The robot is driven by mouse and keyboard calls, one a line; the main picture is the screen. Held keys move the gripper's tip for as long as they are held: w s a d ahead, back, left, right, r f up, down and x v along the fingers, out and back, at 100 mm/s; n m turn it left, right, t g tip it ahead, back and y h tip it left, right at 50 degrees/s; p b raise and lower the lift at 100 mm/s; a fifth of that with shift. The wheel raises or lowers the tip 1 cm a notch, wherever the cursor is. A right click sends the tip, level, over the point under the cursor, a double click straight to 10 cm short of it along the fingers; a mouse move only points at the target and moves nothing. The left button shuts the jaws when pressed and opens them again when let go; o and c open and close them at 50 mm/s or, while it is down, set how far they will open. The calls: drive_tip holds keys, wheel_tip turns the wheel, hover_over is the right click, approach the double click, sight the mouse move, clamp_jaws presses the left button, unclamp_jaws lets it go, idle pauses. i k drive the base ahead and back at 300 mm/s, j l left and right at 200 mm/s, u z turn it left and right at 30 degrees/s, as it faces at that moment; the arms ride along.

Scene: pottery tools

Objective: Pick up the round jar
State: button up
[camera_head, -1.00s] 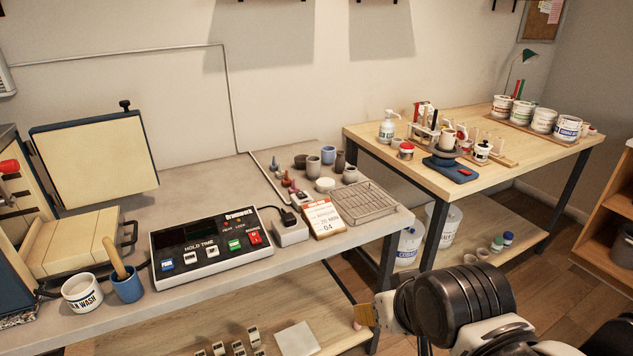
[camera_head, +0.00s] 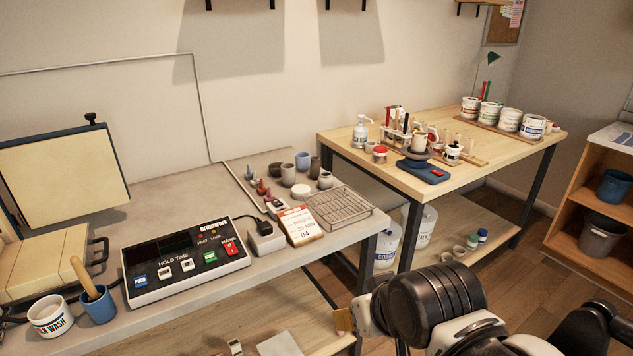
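Several small vessels stand at the far right end of the grey worktable. Among them are a low white round jar (camera_head: 300,191), a rounded grey pot (camera_head: 325,180), a grey cup (camera_head: 288,175), a blue cup (camera_head: 303,161) and a dark narrow vase (camera_head: 315,167). I cannot tell for sure which one is the round jar; the white one and the rounded grey one fit best. All stand free on the table, with nothing holding them. My arm shows at the bottom right, in front of the tables.
A wire rack (camera_head: 338,207), an orange-white card (camera_head: 300,226) and a control box (camera_head: 185,262) lie in front of the vessels. A wooden table (camera_head: 480,140) with tubs and bottles stands to the right. Open floor (camera_head: 510,260) lies at right.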

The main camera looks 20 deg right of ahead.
sight(326, 181)
drive_tip(key=i+l+u, duration=0.95)
drive_tip(key=i+l, duration=0.05)
